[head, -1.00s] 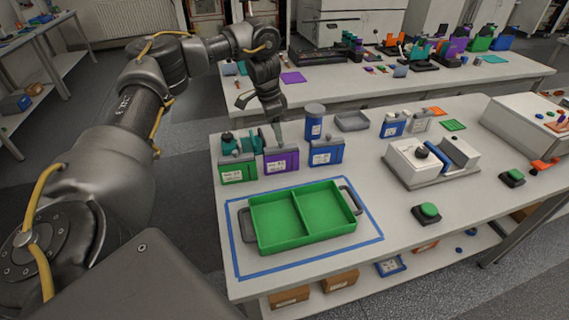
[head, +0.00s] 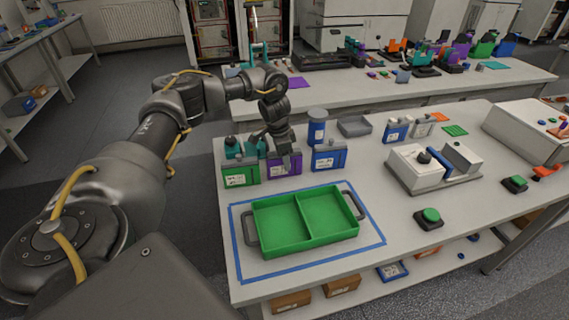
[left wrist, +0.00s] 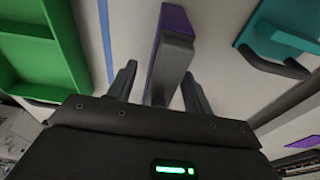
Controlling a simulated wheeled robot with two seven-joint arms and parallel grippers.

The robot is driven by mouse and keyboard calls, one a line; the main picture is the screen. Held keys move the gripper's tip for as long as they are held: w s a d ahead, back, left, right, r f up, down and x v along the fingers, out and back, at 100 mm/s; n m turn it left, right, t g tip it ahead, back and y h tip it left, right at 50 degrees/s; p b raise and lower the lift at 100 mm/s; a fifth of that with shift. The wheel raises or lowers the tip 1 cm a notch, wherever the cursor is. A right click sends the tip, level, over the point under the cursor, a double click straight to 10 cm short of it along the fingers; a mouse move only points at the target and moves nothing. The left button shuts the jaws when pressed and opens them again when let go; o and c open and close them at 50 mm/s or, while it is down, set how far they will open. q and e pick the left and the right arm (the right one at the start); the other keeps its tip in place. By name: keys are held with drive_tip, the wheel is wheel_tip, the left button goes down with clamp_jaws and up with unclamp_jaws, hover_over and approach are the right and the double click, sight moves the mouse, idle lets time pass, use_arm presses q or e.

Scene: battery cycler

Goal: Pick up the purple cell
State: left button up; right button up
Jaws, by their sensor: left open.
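The purple cell (head: 286,169) stands upright on the near table, behind the green tray (head: 265,247) and between a green cell (head: 240,177) and a blue cell (head: 328,158). My left gripper (head: 287,155) is directly above it, pointing down, and hides part of its top. In the left wrist view the purple cell (left wrist: 176,18) shows a grey top part that lies between the two open fingers of my left gripper (left wrist: 158,88). I cannot tell whether the fingers touch it. My right gripper is not in view.
Teal items (head: 233,147) stand close behind the green and purple cells. A blue-and-grey canister (head: 317,128) stands behind the blue cell. The tray sits inside a blue tape outline. A white device (head: 433,168) is at the right.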

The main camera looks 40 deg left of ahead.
use_arm(q)
drive_tip(key=shift+f, duration=0.3)
clamp_jaws()
drive_tip(key=shift+w+r, duration=0.1)
drive_tip(key=shift+r, duration=0.05)
idle(0.3)
drive_tip(key=shift+r+b, duration=0.55)
drive_tip(key=shift+r, duration=0.1)
drive_tip(key=shift+r+b, duration=0.4)
drive_tip(key=shift+r, duration=0.2)
drive_tip(key=s+d+r, duration=0.9)
drive_tip(key=s+r, duration=0.1)
drive_tip(key=shift+s+d+r+p, duration=0.15)
drive_tip(key=shift+d+p, duration=0.2)
